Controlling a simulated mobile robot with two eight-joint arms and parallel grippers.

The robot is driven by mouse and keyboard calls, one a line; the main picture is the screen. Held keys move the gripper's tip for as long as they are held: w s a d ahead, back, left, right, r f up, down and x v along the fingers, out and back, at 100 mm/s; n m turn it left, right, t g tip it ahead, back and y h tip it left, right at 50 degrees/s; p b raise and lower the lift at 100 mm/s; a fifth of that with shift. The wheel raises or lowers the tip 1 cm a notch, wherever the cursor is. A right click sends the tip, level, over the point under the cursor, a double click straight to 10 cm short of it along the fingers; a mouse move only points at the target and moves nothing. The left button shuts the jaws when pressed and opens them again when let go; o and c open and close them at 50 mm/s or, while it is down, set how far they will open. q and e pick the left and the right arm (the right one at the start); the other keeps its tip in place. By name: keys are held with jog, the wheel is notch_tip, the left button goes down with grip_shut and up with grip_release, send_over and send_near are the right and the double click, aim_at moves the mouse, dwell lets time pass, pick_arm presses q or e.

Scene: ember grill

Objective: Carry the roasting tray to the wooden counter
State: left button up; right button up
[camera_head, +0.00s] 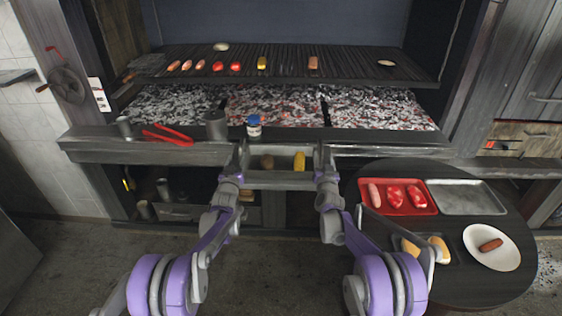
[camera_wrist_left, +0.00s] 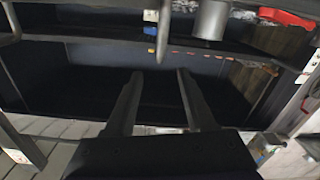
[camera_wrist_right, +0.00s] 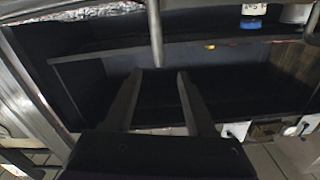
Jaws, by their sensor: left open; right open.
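A grey roasting tray (camera_head: 281,182) shows in the head view at the front middle of the grill, with a brown round item (camera_head: 266,162) and a yellow piece (camera_head: 299,161) in it. My left gripper (camera_head: 243,152) is at its left end and my right gripper (camera_head: 321,154) at its right end. Both are open. In the left wrist view a grey bar (camera_wrist_left: 164,35) points between the parted fingers; a similar bar (camera_wrist_right: 155,35) shows in the right wrist view. I cannot tell whether the fingers touch the tray or what bears it. I cannot clearly identify the wooden counter.
A grey ledge (camera_head: 160,152) with red tongs (camera_head: 168,135), a cup (camera_head: 216,125) and a blue-capped jar (camera_head: 254,127) fronts the coals. A round dark table (camera_head: 450,278) at right holds a red tray (camera_head: 402,208), an empty metal tray (camera_head: 466,198) and a plate (camera_head: 482,259).

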aim_at(240, 147)
pick_arm(q)
jog(key=shift+w, duration=0.15)
pick_arm(e)
jog(key=shift+w, duration=0.15)
pick_arm(q)
jog(key=w, duration=1)
jog(key=shift+w+d, duration=0.2)
jog(key=shift+d, duration=0.05)
pick_arm(e)
jog(key=w, duration=1)
jog(key=shift+w+d, duration=0.25)
jog(key=shift+d, duration=0.05)
pick_arm(q)
jog(key=shift+c, duration=0.2)
pick_arm(e)
jog(key=shift+c, duration=0.2)
pick_arm(q)
grip_shut()
pick_arm(e)
grip_shut()
jog(key=shift+a, duration=0.1)
